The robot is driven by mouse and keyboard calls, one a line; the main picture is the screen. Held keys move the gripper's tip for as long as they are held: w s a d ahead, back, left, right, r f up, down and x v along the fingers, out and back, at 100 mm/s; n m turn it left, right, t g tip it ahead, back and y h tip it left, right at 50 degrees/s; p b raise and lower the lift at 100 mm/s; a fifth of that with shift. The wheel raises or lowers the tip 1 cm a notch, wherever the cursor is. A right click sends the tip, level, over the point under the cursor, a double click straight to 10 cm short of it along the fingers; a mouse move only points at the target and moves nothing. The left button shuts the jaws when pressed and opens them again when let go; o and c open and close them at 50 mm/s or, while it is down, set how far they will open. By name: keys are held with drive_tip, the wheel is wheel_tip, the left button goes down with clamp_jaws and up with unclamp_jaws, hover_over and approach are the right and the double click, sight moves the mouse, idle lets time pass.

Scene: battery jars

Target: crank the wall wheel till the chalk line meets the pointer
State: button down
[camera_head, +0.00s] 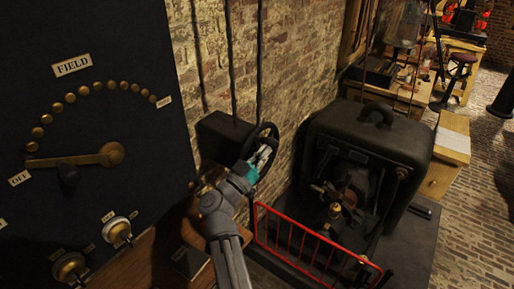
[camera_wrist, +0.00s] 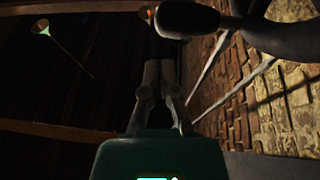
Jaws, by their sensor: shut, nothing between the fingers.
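The dark wall wheel (camera_head: 265,125) is mounted on a black box (camera_head: 222,137) on the brick wall, in the middle of the head view. My gripper (camera_head: 264,154) is at the wheel, overlapping its near face in that view. In the wrist view my gripper's fingers (camera_wrist: 161,66) are closed together with nothing between them. A dark handle with a brass end (camera_wrist: 187,19) lies just beyond the fingertips, apart from them in the picture. Part of the wheel's dark rim (camera_wrist: 288,42) curves at the upper right. I cannot make out the chalk line or the pointer.
A black panel (camera_head: 120,200) marked FIELD, with a brass lever (camera_head: 75,160), stands at the left. A red railing (camera_head: 310,251) is below right of the wheel, before a large black machine (camera_head: 385,130). A brick floor (camera_head: 475,210) lies open at the right.

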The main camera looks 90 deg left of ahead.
sight(258, 148)
drive_tip(key=s+d+f+m+h, duration=0.1)
drive_tip(key=s+d+f, duration=0.1)
drive_tip(key=s, duration=0.4)
drive_tip(key=s+d+f+m+h, duration=0.1)
drive_tip(key=s+d+f+h, duration=0.1)
drive_tip(key=s, duration=0.4)
drive_tip(key=shift+d+t+h, duration=0.3)
drive_tip(key=shift+d, duration=0.35)
drive_tip(key=shift+s, duration=0.1)
drive_tip(key=p+x, duration=0.1)
drive_tip(key=x, duration=1.3)
drive_tip(key=shift+a+p, duration=0.1)
drive_tip(key=shift+p, duration=0.25)
